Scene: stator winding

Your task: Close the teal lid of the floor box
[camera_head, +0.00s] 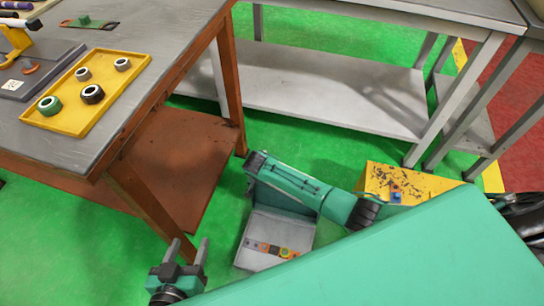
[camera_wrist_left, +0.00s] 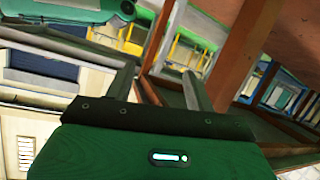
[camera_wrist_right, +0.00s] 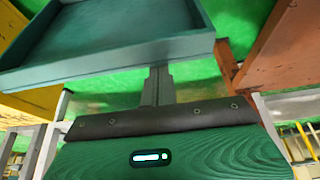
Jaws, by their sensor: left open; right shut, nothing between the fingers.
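The floor box (camera_head: 262,256) stands on the green floor with its light grey inside showing and a strip of small coloured parts in it. Its teal lid (camera_head: 281,201) is up, at the far side of the box. The right wrist view shows the lid as a shallow rimmed tray (camera_wrist_right: 115,45). My right gripper (camera_wrist_right: 157,86) is shut and empty, close to the lid's edge; I cannot tell if it touches. My left gripper (camera_head: 193,252) is open and empty, left of the box. It also shows open in the left wrist view (camera_wrist_left: 157,88).
A workbench (camera_head: 150,65) with a yellow tray (camera_head: 85,117) of rings stands at left, its brown lower shelf (camera_head: 185,155) near the box. A yellow block (camera_head: 385,178) is right of the lid. A grey bench (camera_head: 330,90) stands behind. Green floor is free between.

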